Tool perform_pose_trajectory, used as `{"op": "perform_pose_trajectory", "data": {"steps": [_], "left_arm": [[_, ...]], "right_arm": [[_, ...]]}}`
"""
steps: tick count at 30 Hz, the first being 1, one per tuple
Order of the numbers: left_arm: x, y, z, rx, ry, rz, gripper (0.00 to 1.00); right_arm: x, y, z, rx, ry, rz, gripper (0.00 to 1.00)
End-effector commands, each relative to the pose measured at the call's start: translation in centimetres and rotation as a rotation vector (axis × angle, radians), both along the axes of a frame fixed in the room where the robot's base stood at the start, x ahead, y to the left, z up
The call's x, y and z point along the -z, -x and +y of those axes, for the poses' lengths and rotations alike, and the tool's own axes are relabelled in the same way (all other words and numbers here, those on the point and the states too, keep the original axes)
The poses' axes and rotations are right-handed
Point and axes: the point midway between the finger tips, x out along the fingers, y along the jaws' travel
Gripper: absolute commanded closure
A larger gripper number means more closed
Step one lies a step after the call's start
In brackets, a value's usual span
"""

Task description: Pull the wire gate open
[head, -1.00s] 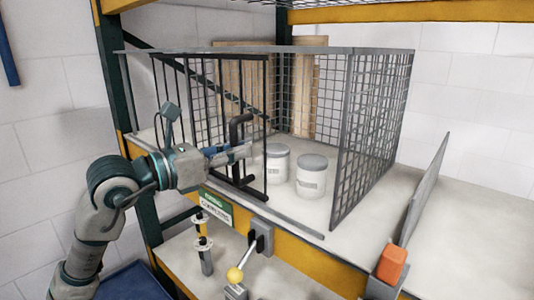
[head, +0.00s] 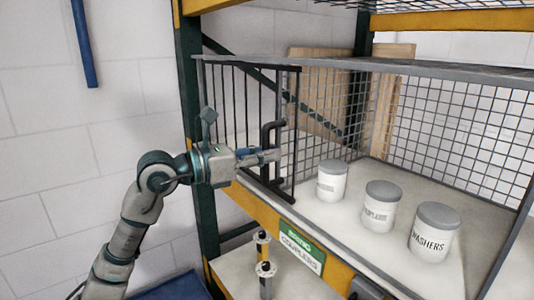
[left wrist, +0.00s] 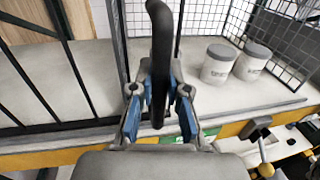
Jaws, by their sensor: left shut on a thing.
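The wire gate (head: 296,135) is a black barred panel on the left side of a mesh cage on the shelf. Its upright black handle (head: 266,140) stands out near the gate's right edge. My left gripper (head: 272,157) reaches in from the left and is shut on this handle. In the left wrist view the dark handle (left wrist: 160,60) stands between the two blue fingers of the gripper (left wrist: 158,112). To the right of the gate the cage front is open. My right gripper is not in view.
White jars with grey lids, one a washers jar (head: 434,232), stand in the cage. A green label (head: 302,246) is on the yellow shelf beam (head: 262,212). A dark green post (head: 190,120) stands left of the gate. A lever knob (left wrist: 266,169) shows below the shelf.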

Motion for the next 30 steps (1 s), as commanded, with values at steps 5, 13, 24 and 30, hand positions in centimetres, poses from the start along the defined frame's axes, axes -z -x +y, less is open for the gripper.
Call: {"op": "perform_pose_trajectory", "data": {"steps": [5, 13, 24, 30], "left_arm": [[0.0, -0.1, 0.2, -0.001, 0.001, 0.000, 1.00], [0.0, -0.1, 0.1, 0.000, 0.001, 0.000, 0.59], [0.0, 0.3, 1.2, -0.002, 0.002, 0.000, 0.59], [0.1, 2.2, 5.0, -0.005, 0.001, 0.000, 0.59]], "right_arm": [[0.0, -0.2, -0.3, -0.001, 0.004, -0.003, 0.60], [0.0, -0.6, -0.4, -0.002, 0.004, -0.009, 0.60], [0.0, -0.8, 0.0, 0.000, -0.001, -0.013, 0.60], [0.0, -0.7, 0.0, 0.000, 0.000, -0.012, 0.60]]}}
